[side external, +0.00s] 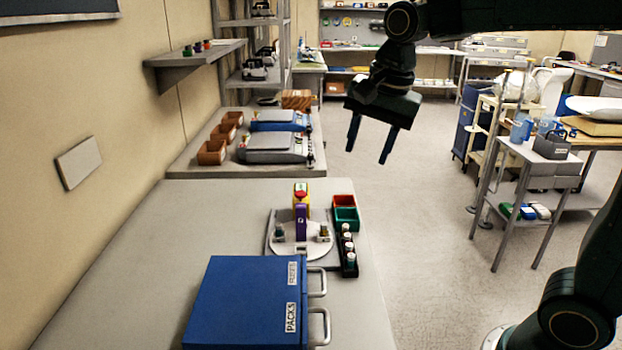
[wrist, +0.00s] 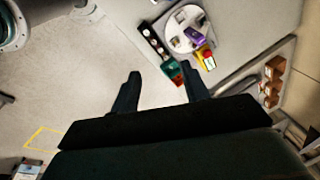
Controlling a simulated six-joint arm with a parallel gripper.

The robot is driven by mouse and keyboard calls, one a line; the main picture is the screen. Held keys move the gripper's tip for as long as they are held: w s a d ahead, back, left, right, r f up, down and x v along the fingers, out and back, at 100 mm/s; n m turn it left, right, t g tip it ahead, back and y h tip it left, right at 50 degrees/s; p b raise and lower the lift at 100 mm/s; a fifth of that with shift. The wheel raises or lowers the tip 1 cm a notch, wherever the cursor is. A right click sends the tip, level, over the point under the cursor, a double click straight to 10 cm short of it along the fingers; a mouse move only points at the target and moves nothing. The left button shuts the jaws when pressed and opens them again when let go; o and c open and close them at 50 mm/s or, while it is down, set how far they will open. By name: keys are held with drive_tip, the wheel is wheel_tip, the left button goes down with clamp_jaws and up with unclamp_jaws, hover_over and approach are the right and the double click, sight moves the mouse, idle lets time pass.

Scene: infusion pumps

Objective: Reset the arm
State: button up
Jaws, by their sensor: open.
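My gripper (side external: 369,142) hangs in the air beyond the far right edge of the near table, over open floor. Its two fingers point down and are apart, with nothing between them. In the wrist view my gripper (wrist: 163,88) is also open and empty, with floor and a table edge behind it. The near table (side external: 130,260) carries a round white fixture (side external: 300,246) with a purple part (side external: 301,222) and a yellow box with a red button (side external: 301,197). Nothing touches the gripper.
A blue cabinet (side external: 235,295) labelled PACKS stands at the table's front. Red (side external: 343,200) and green (side external: 345,216) bins and a black vial rack (side external: 348,250) sit by the right edge. Blue-grey devices (side external: 275,147) stand on the table behind. A trolley (side external: 530,155) stands right. Floor between is clear.

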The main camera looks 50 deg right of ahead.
drive_tip(key=s+f+n+t, duration=0.1)
drive_tip(key=s+f+n, duration=0.1)
drive_tip(key=s+n, duration=0.4)
drive_tip(key=s+f+n+t, duration=0.1)
drive_tip(key=s+f+n, duration=0.2)
drive_tip(key=s+n, duration=0.4)
drive_tip(key=s, duration=0.5)
drive_tip(key=shift+a+n+t, duration=0.15)
drive_tip(key=shift+n+t, duration=0.15)
drive_tip(key=shift+t, duration=0.1)
